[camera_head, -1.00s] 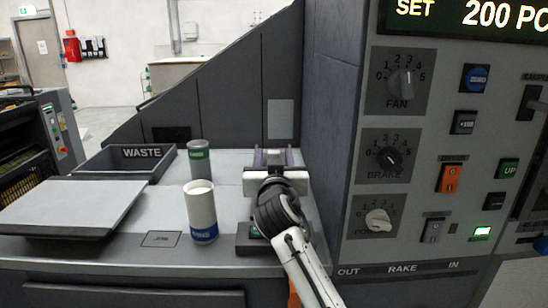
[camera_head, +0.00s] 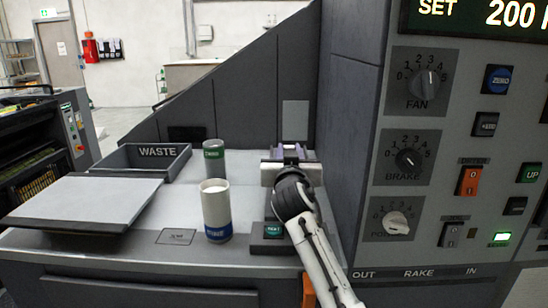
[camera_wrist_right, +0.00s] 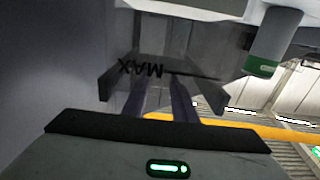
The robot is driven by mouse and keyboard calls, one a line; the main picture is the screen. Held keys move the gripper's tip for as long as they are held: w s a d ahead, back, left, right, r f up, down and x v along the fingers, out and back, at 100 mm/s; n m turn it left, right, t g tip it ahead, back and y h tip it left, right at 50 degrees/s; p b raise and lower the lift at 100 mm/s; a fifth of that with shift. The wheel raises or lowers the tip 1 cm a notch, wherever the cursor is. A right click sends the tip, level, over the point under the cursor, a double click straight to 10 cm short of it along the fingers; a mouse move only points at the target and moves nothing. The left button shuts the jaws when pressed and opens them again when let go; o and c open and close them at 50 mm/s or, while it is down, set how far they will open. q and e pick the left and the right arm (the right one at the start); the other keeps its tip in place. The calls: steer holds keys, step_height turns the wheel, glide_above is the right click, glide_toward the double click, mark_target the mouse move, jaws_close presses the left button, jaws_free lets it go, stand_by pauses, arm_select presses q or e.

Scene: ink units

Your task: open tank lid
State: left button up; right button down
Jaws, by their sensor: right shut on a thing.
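My right gripper (camera_head: 290,152) is at the back of the grey worktop, right of the green-banded can. Its two purplish fingers are close together, with a hold at their tips. In the right wrist view the fingers (camera_wrist_right: 163,98) reach a grey box-like part marked MAX (camera_wrist_right: 140,70), seen upside down. I take this as the tank with its lid. The contact at the fingertips is dark, and where lid and tank meet is hidden. In the head view my wrist and arm cover most of that part. My left gripper is not in view.
A white can with a blue band (camera_head: 216,212) and a grey can with a green band (camera_head: 214,160) stand left of my arm. A WASTE tray (camera_head: 125,168) and flat plate (camera_head: 85,203) lie farther left. A tall control panel (camera_head: 440,150) bounds the right. A green button (camera_head: 272,229) sits beside my forearm.

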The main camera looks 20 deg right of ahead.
steer(key=c, duration=1.4)
jaws_free()
steer(key=shift+c, duration=0.2)
steer(key=shift+s, duration=0.15)
steer(key=v, duration=1)
steer(key=shift+b, duration=0.3)
